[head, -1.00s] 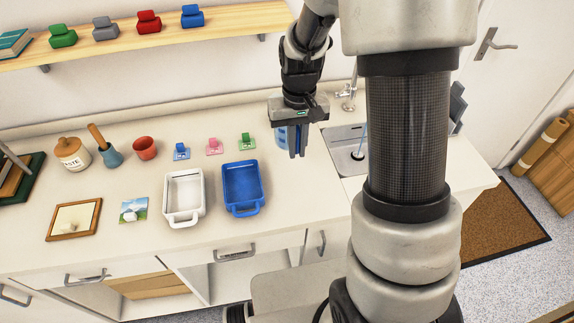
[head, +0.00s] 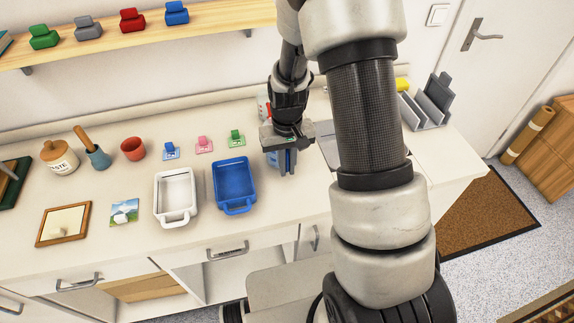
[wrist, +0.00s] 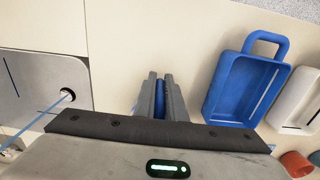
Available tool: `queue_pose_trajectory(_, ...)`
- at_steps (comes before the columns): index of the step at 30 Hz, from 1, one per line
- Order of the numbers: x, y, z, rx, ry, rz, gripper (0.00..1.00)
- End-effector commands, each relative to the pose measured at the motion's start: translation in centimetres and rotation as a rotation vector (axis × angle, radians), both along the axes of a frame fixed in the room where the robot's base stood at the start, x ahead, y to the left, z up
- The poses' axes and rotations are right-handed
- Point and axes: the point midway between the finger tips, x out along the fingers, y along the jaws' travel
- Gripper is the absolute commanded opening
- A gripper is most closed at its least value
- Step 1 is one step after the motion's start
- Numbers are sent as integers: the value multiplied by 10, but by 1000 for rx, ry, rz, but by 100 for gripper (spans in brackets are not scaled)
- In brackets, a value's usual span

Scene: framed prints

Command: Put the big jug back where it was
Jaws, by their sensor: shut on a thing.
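The jug is mostly hidden behind the fingers in the head view. In the wrist view only a narrow blue strip (wrist: 160,98) of it shows between the fingers of my gripper (wrist: 160,78). I cannot tell whether the jug touches the counter.
A blue tray (head: 234,184) and a white tray (head: 175,198) stand left of my gripper. Small blue, pink and green clips (head: 236,138) lie behind them. A red-and-white thing (head: 262,108) is partly hidden behind my arm. Bare counter lies around my fingers.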

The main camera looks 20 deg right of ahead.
Motion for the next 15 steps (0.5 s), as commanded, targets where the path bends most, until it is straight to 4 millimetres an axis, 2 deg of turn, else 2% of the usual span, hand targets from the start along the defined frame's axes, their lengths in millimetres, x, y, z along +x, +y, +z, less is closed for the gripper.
queue_pose_trajectory(3, 1, 0, -4, 0, -2, 0, 0)
queue_pose_trajectory(4, 0, 0, -3, 0, 0, 0, 14)
queue_pose_trajectory(7, 0, 0, -3, 0, 0, 0, 29)
queue_pose_trajectory(15, 0, 0, -2, 0, 0, 0, 29)
